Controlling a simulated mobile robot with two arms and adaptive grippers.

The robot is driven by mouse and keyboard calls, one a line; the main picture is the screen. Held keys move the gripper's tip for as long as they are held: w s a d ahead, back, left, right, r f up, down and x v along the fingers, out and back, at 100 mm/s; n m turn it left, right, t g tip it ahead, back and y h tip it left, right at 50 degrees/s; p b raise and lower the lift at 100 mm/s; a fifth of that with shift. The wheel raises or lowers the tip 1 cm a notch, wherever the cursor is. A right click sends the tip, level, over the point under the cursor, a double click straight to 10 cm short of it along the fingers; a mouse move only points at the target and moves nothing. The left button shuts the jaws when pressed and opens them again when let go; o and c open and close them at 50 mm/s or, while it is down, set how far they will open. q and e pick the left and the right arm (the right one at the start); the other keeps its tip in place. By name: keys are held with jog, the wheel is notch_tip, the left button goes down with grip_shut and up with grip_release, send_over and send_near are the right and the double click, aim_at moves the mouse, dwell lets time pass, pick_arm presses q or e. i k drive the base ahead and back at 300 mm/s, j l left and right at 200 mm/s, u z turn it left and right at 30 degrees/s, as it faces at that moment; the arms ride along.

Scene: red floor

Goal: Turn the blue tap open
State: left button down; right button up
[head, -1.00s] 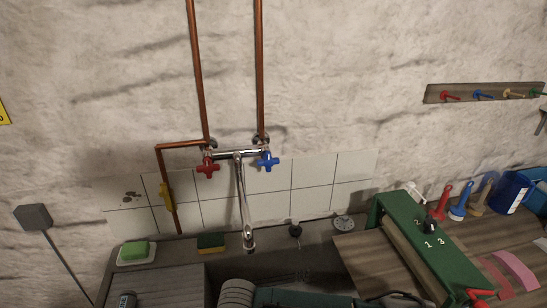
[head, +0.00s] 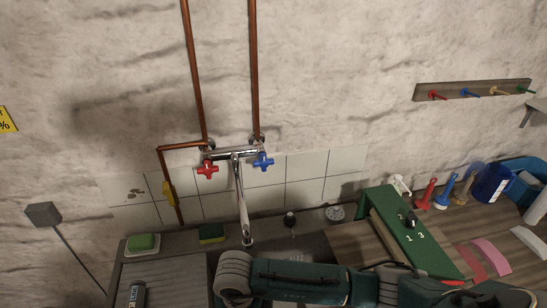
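The blue tap (head: 263,162) is a cross-shaped handle on the right end of a chrome wall mixer (head: 236,154). The red tap (head: 207,168) is on the left end. The spout (head: 243,210) hangs down from the middle over the sink area. My dark green arm links cross the bottom of the head view, below the spout and apart from the blue tap. Neither gripper's fingers can be made out in the head view. Nothing touches the blue tap.
Copper pipes (head: 253,70) run up the wall. A green sponge (head: 143,242) and a yellow-green sponge (head: 212,232) lie on the counter at left. A green box (head: 408,238) and several coloured tools, including a red one (head: 427,193), stand at right.

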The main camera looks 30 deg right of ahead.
aim_at(264, 162)
jog(key=k, duration=0.95)
